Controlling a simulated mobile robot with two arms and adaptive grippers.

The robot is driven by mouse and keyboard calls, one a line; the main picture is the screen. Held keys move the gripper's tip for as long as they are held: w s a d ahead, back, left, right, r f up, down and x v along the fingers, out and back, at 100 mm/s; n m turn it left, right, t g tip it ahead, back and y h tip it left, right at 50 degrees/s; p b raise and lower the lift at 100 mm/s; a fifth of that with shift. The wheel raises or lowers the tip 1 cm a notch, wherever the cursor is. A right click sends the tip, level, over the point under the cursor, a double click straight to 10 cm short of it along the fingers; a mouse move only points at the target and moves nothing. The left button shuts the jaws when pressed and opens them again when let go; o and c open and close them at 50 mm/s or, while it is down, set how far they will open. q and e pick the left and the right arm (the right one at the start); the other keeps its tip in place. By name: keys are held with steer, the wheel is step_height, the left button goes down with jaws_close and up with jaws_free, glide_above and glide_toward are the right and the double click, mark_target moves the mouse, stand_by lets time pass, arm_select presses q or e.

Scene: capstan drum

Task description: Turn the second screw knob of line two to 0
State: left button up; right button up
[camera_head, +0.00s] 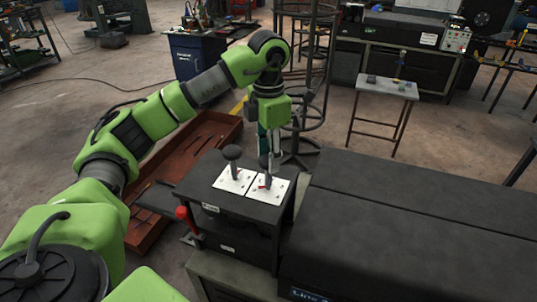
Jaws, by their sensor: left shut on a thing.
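A dark control box (222,222) carries two white plates, each with a knob on it. The left plate's dark knob (232,155) stands upright with a wide round top and is free. On the right plate (273,195), my left gripper (269,168) points straight down and is shut on the second screw knob (266,181). The fingers hide most of this knob, and a small red mark shows at its base. The scale figures are too small to read. My right gripper is not in view.
A red-handled lever (184,214) sticks up at the box's left front. A long black machine housing (420,220) lies to the right, and a reddish-brown tray (214,128) is on the floor behind. A small table (388,88) stands farther back.

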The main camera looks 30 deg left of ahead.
arm_select(q)
steer(key=o, duration=1.1)
step_height(320, 180, up, 12)
stand_by(0.7)
